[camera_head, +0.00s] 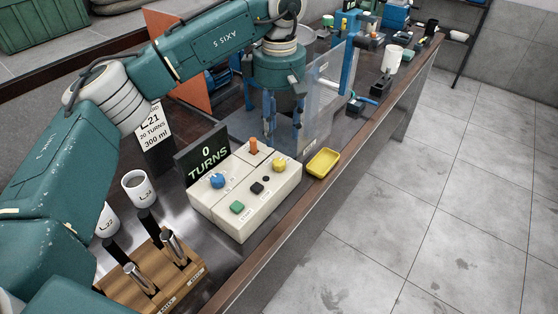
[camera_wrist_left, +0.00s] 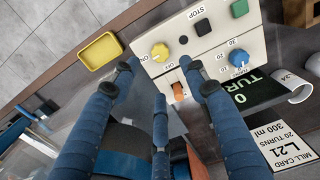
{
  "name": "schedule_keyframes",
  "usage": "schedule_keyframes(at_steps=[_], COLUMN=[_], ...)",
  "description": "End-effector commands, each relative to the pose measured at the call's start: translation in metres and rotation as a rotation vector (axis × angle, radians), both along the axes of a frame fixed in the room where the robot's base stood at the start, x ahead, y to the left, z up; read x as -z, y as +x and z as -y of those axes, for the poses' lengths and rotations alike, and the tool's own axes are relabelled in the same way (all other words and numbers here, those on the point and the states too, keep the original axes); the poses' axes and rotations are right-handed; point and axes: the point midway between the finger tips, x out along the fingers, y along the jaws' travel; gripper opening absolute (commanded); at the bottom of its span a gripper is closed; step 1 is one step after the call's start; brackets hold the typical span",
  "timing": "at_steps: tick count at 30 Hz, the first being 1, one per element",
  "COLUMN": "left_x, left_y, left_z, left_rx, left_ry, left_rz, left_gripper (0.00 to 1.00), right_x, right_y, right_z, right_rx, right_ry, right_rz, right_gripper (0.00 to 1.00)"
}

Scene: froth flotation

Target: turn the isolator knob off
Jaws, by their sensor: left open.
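The cream control box (camera_head: 230,218) stands on the bench. Its yellow knob (camera_head: 279,164) has ON and OFF printed beside it in the left wrist view (camera_wrist_left: 160,52). I cannot tell which mark it points to. An orange switch (camera_head: 254,146) sits at the box's back corner and also shows in the left wrist view (camera_wrist_left: 178,91). My left gripper (camera_head: 283,128) is open and empty, fingers pointing down, behind the yellow knob and apart from it. In the left wrist view its spread blue fingers (camera_wrist_left: 160,82) lie just short of the knob. My right gripper is not in view.
The box also carries a blue dial (camera_head: 217,180), a green button (camera_head: 237,207) and a black STOP button (camera_head: 257,188). A turns display (camera_head: 203,156) stands behind it, a yellow tray (camera_head: 323,163) to its right. A clear panel (camera_head: 325,85) is close to the gripper.

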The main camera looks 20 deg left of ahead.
Motion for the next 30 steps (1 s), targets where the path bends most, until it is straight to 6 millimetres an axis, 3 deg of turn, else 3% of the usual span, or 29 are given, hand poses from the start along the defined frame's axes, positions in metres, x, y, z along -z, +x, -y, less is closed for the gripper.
schedule_keyframes(at_steps=[2,5,15,21,28,30], left_x=[0.010,0.028,0.084,0.097,0.098,0.098], left_y=[-0.001,-0.001,-0.001,0.000,0.000,0.000], left_z=[-0.001,-0.001,0.000,0.000,0.000,0.000], left_rx=[-0.001,-0.001,-0.001,0.000,0.000,0.000], left_ry=[0.001,0.001,0.000,-0.001,0.000,0.000], left_rz=[-0.004,-0.005,-0.002,0.000,0.000,0.000], left_gripper=[0.45,0.45,0.45,0.45,0.45,0.33], right_x=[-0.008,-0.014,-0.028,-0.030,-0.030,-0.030], right_y=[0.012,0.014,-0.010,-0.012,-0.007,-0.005], right_z=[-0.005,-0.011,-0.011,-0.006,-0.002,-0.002], right_rx=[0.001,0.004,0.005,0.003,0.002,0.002], right_ry=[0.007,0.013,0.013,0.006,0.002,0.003], right_rz=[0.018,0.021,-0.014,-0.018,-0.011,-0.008], right_gripper=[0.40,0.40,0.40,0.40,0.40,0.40])
